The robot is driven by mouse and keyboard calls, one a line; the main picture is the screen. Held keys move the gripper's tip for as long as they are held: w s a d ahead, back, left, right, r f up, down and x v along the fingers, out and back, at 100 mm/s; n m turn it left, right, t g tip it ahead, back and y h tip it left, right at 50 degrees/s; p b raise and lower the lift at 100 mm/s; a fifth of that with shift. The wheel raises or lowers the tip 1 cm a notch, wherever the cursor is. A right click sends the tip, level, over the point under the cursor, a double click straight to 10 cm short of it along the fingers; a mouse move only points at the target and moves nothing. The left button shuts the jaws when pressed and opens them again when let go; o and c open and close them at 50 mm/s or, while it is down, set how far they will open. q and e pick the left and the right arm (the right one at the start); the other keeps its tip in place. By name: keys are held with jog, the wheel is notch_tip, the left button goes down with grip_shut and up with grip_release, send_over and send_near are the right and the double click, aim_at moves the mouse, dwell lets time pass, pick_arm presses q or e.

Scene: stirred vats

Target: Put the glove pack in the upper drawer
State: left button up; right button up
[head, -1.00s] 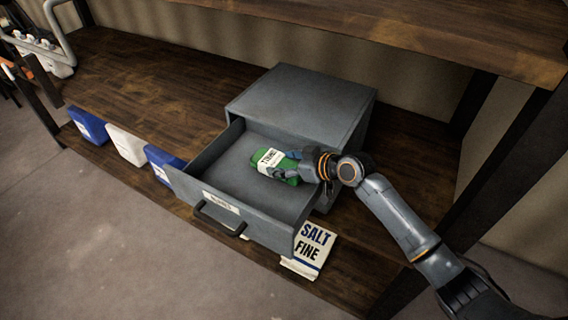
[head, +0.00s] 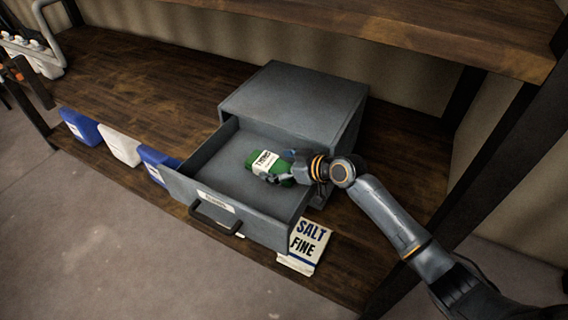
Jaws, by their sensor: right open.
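A green pack with a white label (head: 265,163), its print too small to read surely, is inside the pulled-out drawer (head: 205,172) of the grey cabinet (head: 295,100). I take it to be the glove pack. My right gripper (head: 284,168) reaches in over the drawer's right side. Its fingers are open and stand at the pack's right end, partly covering it. Whether they touch it cannot be told. The drawer has a dark handle (head: 215,224) and a white label on its front. A lower drawer is mostly hidden beneath it. My left gripper is not in view.
A salt bag (head: 307,243) lies by the drawer's front right corner. Blue (head: 82,127) and white (head: 119,145) containers line the shelf's front edge at left. An upper shelf (head: 440,30) overhangs the back. The drawer has bare floor around the pack.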

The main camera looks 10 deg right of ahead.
jog(key=shift+s+d+r, duration=0.15)
jog(key=shift+d, duration=0.05)
jog(key=b+v, duration=0.2)
jog(key=v, duration=0.8)
jog(key=shift+s+d, duration=0.15)
jog(key=shift+s, duration=0.05)
jog(key=shift+s+d+r, duration=0.25)
jog(key=shift+s+r, duration=0.1)
jog(key=shift+r, duration=0.05)
jog(key=shift+d, duration=0.1)
